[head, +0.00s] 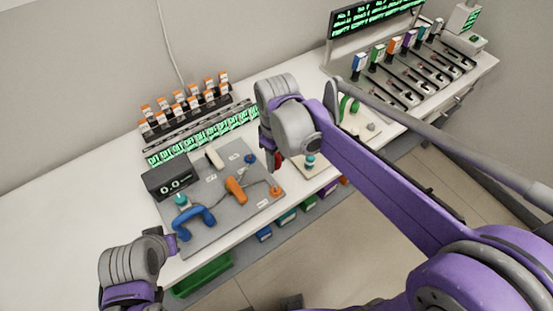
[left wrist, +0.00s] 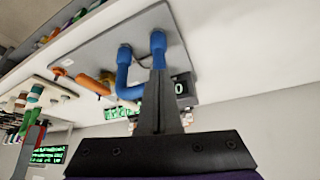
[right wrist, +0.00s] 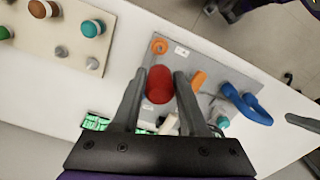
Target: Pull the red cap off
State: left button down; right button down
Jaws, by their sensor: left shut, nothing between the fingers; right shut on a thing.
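The red cap (right wrist: 159,85) is between the fingers of my right gripper (right wrist: 160,77), which is shut on it in the right wrist view. In the head view only a small red part (head: 277,160) shows below my right gripper, beside the grey board's right end. What lies under the cap is hidden, and I cannot tell whether it is still joined to anything. My left gripper (left wrist: 158,72) is shut and empty, close to the blue curved handle (left wrist: 125,75). In the head view the blue handle (head: 195,219) stands on the board's front left part.
A rack of orange-topped vials (head: 190,108) stands behind. A beige board (right wrist: 75,45) with coloured knobs lies beside it. The table's left part is clear.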

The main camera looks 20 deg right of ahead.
pick_arm(q)
jog(key=shift+r, duration=0.1)
pick_arm(e)
jog(key=shift+r, duration=0.1)
jog(key=shift+r+p, duration=0.45)
jog(key=shift+r, duration=0.45)
jog(key=shift+w+r+p, duration=0.1)
jog(key=shift+r+p, duration=0.2)
jog(key=shift+r, duration=0.35)
pick_arm(q)
jog(key=shift+w+r, duration=0.35)
jog(key=shift+r, duration=0.2)
jog(key=shift+w+r, duration=0.3)
jog(key=shift+r, duration=0.2)
jog(key=shift+s, duration=0.2)
pick_arm(e)
jog(key=shift+s, duration=0.2)
